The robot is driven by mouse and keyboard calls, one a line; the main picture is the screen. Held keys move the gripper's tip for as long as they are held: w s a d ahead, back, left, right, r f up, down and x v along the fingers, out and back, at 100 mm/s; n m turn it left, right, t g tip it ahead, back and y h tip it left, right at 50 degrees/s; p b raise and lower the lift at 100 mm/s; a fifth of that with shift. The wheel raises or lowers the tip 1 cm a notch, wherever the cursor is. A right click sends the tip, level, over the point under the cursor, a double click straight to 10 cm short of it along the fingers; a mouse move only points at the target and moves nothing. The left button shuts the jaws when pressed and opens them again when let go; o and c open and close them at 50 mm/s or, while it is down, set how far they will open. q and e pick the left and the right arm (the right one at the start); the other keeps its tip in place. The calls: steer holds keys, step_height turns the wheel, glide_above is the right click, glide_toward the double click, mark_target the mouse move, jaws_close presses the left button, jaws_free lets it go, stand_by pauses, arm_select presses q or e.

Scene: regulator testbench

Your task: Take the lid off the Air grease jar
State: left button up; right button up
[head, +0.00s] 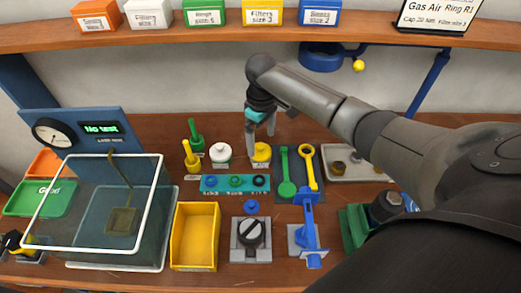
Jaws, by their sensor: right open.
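Two small grease jars stand side by side near the middle of the bench: a white jar (220,153) with a knobbed lid, and a yellow jar (261,155) with a yellow lid. I cannot read which one is marked Air. Both look lidded. My right gripper (261,141) points down at the yellow jar, its fingers apart, with the lid's top between or just below them. I cannot tell whether the fingers touch the lid. My left gripper is not in view.
A green tool (195,136) and a yellow one (190,157) stand left of the jars. A dark mat with green and yellow spanners (309,168) lies to the right. A teal strip (236,192) lies in front. A glass tank (66,200) stands left; a shelf (200,35) runs above.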

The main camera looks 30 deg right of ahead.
mark_target(261, 145)
step_height(261, 145, down, 3)
steer(key=shift+a+f, duration=0.1)
steer(key=shift+f, duration=0.1)
steer(key=c, duration=1.1)
steer(key=shift+r, duration=0.15)
steer(key=shift+c, duration=0.2)
